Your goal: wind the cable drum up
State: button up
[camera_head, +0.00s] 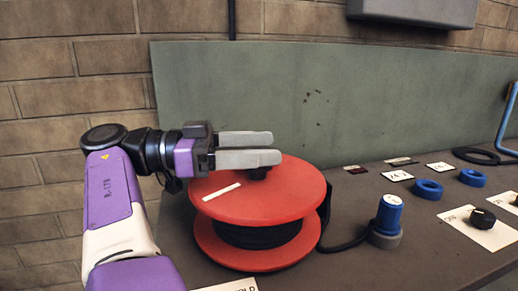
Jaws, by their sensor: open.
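The cable drum (300,192) is red, with two round flanges, and lies flat on the bench at the middle of the head view. Black cable (262,236) is wound between its flanges. A white stripe (221,191) marks the top flange at the left. A dark knob (258,173) stands on the top flange, partly hidden by my gripper. My gripper (277,148) is open and points right, with its two grey fingers level above the far part of the top flange. The knob is just below the nearer finger; I cannot tell whether they touch.
A loose cable (343,245) runs from the drum to a blue capped post (388,215) on its right. Blue rings (428,189), labels, a black knob (483,218) and a black coil (484,156) lie further right. A green panel (330,105) stands behind.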

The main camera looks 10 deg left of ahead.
notch_tip(320, 180, up, 18)
jog(key=p, duration=1.6)
jog(key=shift+f, duration=0.1)
